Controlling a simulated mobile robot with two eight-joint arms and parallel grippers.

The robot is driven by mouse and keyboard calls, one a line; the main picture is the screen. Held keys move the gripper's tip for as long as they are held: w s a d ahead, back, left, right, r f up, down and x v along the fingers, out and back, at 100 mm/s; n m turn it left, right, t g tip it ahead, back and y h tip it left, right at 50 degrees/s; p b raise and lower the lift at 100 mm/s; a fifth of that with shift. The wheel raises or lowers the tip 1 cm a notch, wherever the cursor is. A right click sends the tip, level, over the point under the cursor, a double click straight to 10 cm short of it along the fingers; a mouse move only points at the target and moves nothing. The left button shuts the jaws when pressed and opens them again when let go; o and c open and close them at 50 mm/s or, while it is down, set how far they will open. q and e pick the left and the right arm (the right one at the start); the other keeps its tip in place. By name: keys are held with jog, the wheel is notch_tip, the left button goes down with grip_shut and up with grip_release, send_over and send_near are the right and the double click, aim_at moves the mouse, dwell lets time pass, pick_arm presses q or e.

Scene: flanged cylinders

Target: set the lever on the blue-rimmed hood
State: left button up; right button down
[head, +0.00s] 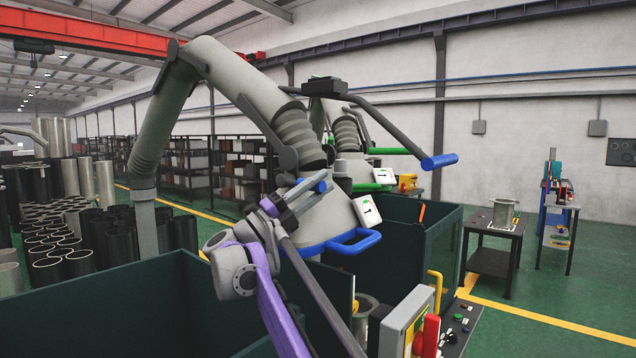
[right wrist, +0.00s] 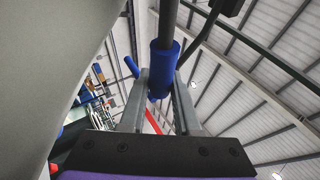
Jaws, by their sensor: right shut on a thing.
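The grey hood (head: 326,216) has a blue rim with a blue loop handle (head: 355,242) at its lower edge. My right gripper (head: 312,188) is beside the hood's upper left side in the head view. It is shut on the blue grip of a lever (head: 321,186). In the right wrist view the two grey fingers (right wrist: 162,82) stand on either side of the lever's blue grip (right wrist: 164,62), which sits on a dark rod. The rod's far end is hidden in the head view. My left gripper is not in view.
Another long rod with a blue grip (head: 440,161) juts right above the hood. Green-gripped parts (head: 372,187) show behind. Dark green partition walls (head: 395,240) surround the hood's foot. A table (head: 493,235) stands right, with open green floor nearby.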

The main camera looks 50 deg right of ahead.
jog(key=shift+f, duration=0.1)
dwell(0.3)
jog(key=c, duration=0.6)
grip_release()
jog(key=shift+d, duration=0.1)
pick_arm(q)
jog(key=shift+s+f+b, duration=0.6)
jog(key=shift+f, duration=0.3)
pick_arm(e)
jog(key=v, duration=1.1)
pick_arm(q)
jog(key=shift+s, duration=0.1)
